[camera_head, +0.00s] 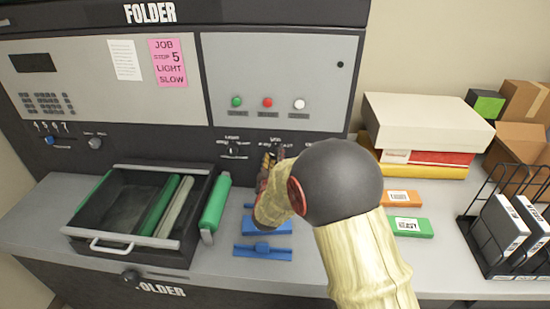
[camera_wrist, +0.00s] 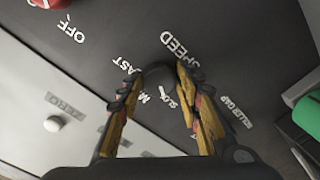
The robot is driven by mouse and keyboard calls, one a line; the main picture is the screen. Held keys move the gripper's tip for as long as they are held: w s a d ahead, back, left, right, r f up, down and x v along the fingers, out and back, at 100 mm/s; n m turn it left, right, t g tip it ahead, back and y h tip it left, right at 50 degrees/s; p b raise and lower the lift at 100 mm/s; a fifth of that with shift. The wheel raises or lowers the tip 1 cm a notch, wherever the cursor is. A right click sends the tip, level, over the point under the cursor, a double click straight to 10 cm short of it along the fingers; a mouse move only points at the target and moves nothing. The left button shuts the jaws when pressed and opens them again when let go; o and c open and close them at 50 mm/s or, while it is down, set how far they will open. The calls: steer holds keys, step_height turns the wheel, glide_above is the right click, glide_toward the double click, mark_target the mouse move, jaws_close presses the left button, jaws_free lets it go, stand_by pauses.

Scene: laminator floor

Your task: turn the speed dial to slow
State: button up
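The speed dial (camera_wrist: 158,78) is a dark round knob on the dark panel in the wrist view, with SPEED, FAST and SLOW lettering around it. In the head view my gripper (camera_head: 270,163) is at the folder's lower panel and hides the dial.
A pink note (camera_head: 168,63) reads JOB STOP 5 LIGHT SLOW. Green, red (camera_head: 267,102) and white (camera_head: 299,104) buttons sit above. Another control (camera_head: 233,149) is left of my gripper. A black tray (camera_head: 140,205) and blue pieces (camera_head: 262,252) lie below.

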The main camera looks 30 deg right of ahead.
steer(key=o, duration=0.3)
steer(key=v, duration=1.2)
stand_by(0.4)
steer(key=s+a+r+g+y, duration=0.2)
steer(key=s+a+r+y, duration=0.1)
steer(key=a+y, duration=0.3)
steer(key=s+a+r+g+y, duration=0.1)
steer(key=s+a+r+y, duration=0.25)
steer(key=a, duration=0.45)
steer(key=s+d+m+g, duration=0.1)
steer(key=s+g, duration=0.5)
steer(key=s, duration=1.5)
steer(key=shift+s+r+m, duration=0.15)
steer(key=shift+s+m, duration=0.1)
steer(key=shift+m, duration=0.55)
